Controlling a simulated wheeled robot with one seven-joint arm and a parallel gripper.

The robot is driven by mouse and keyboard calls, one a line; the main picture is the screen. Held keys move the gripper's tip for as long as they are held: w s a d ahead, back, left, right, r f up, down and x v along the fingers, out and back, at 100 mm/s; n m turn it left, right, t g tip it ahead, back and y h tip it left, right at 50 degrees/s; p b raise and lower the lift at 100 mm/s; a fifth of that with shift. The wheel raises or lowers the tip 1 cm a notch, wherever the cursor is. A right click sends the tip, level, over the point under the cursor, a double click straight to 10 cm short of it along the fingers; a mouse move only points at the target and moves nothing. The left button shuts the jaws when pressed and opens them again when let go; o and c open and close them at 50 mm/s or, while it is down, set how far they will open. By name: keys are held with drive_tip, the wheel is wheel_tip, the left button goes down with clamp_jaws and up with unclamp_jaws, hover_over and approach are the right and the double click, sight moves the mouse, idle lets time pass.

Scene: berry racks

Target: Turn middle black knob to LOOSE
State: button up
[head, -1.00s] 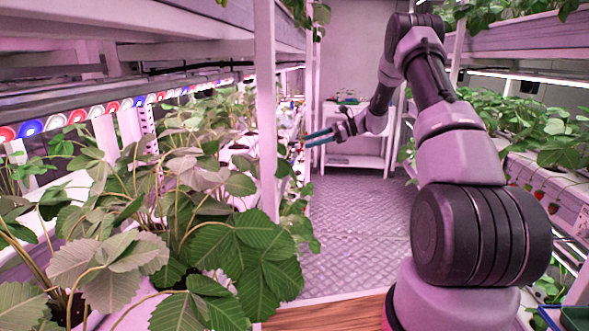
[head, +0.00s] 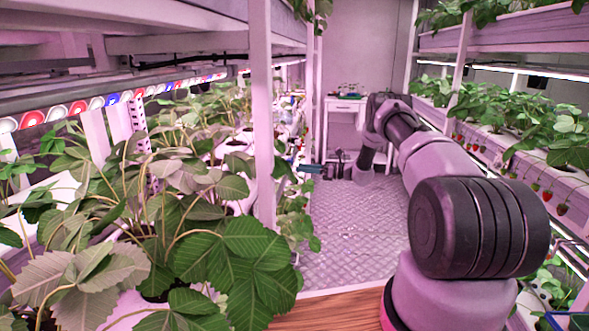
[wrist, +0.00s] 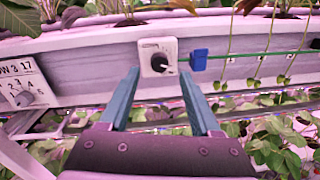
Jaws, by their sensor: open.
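A black knob (wrist: 159,62) sits on a small white plate (wrist: 147,46) on the pale rail in the wrist view. Its white mark points to the lower right; any lettering on the plate is too small to read. My gripper (wrist: 158,73) is open, with its two teal fingers pointing at the rail, one to each side of the knob in the picture. I cannot tell how far the fingertips are from it. In the head view my gripper (head: 311,168) is small and low beside the left rack, and the knob cannot be made out.
A blue clip (wrist: 199,60) sits just right of the plate on a green line. A numbered dial panel (wrist: 20,86) is at the left. Berry stems (wrist: 268,55) hang at the right. Leafy plants (head: 200,210) fill the left rack; the aisle floor (head: 355,230) is clear.

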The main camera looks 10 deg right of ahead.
sight(287, 167)
drive_tip(key=shift+x, duration=2.05)
clamp_jaws()
drive_tip(key=shift+d+f+n+g+y, duration=0.1)
drive_tip(key=shift+n+g+y, duration=0.25)
drive_tip(key=shift+n, duration=5.05)
drive_tip(key=shift+n+g+y, duration=0.35)
drive_tip(key=shift+n, duration=5.05)
